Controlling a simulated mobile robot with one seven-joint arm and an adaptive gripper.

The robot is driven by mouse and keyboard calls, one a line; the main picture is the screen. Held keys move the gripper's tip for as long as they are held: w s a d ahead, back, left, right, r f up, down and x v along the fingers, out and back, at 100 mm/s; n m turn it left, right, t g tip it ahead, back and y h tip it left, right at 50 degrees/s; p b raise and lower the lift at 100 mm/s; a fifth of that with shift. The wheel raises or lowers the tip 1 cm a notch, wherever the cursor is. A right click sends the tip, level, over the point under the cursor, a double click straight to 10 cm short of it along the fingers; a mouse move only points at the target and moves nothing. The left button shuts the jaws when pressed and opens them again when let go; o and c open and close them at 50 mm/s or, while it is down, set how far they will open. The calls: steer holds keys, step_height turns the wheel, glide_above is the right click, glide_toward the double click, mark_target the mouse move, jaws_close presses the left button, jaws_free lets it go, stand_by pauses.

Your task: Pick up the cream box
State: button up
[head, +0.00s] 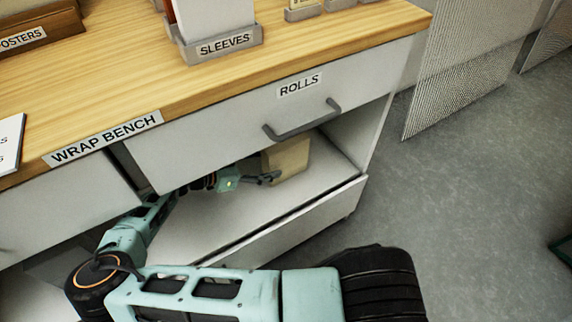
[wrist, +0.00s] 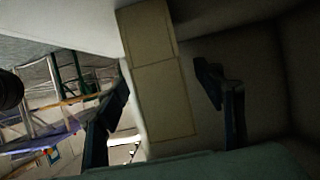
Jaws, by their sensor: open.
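The cream box (head: 286,158) stands upright on the open shelf under the drawer marked ROLLS. The drawer front hides its top in the head view. My gripper (head: 272,178) reaches into the shelf space from the left, with its fingertips close to the box's left side. In the wrist view the cream box (wrist: 160,85) runs as a tall tan panel with a seam across it, between the two dark fingers of my gripper (wrist: 160,90). The fingers are apart, with a gap to the box on the right. I cannot tell whether the left finger touches it.
The ROLLS drawer (head: 240,128) with its grey handle (head: 301,120) hangs just above my gripper. The shelf (head: 235,222) is bare around the box. The wooden bench top (head: 110,75) holds a SLEEVES holder (head: 222,45). Grey floor (head: 460,170) lies open at right.

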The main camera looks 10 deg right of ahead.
steer(key=x, duration=0.7)
steer(key=shift+d+f, duration=0.15)
steer(key=shift+d, duration=0.05)
steer(key=shift+c, duration=0.6)
steer(key=c, duration=1.3)
